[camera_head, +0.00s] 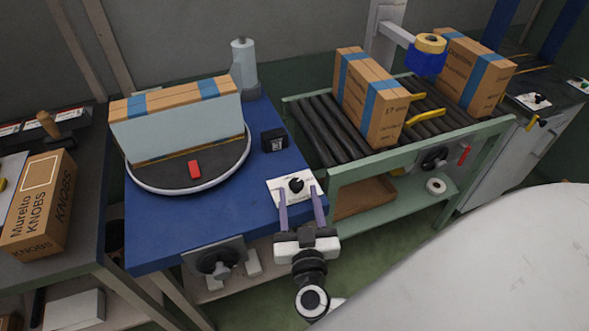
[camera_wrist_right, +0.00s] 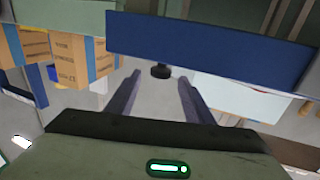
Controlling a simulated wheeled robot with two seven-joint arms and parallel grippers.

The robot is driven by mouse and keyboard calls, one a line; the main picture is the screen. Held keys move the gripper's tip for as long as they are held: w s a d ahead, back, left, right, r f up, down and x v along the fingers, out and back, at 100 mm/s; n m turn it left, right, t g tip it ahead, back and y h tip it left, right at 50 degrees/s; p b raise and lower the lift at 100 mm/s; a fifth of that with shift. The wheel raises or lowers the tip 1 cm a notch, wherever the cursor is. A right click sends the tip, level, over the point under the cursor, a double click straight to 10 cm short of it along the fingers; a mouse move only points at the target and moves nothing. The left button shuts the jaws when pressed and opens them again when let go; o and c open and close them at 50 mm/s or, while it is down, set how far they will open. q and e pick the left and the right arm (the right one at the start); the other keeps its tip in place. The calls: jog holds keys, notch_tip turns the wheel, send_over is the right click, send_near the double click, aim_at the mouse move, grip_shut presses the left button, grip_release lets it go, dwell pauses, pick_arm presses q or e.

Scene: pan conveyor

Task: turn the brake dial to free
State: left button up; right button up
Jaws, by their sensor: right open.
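A small black knob (camera_head: 296,185) sits on a white marked plate (camera_head: 275,190) at the right front corner of the blue table. My right gripper (camera_head: 299,191) is open and empty, with its two fingers reaching to either side of this knob in the head view; I cannot tell whether they touch it. In the right wrist view a black knob (camera_wrist_right: 160,71) shows beyond the open fingertips, between them. Another black dial (camera_head: 217,261) is on a grey plate on the table's front. I cannot read any dial's setting or tell which one is the brake. My left gripper is out of view.
The blue table (camera_head: 245,215) bears a round turntable (camera_head: 227,176) with a large box (camera_head: 178,118) and a small black block (camera_head: 274,140). A roller conveyor (camera_head: 325,127) with boxes stands right, with a dial (camera_head: 433,158) on its side. A KNOBS box (camera_head: 38,206) stands left.

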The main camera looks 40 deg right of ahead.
aim_at(296, 179)
jog(key=x, duration=0.7)
jog(key=shift+w, duration=0.2)
jog(key=shift+w+d, duration=0.35)
jog(key=shift+w, duration=0.2)
jog(key=c, duration=1)
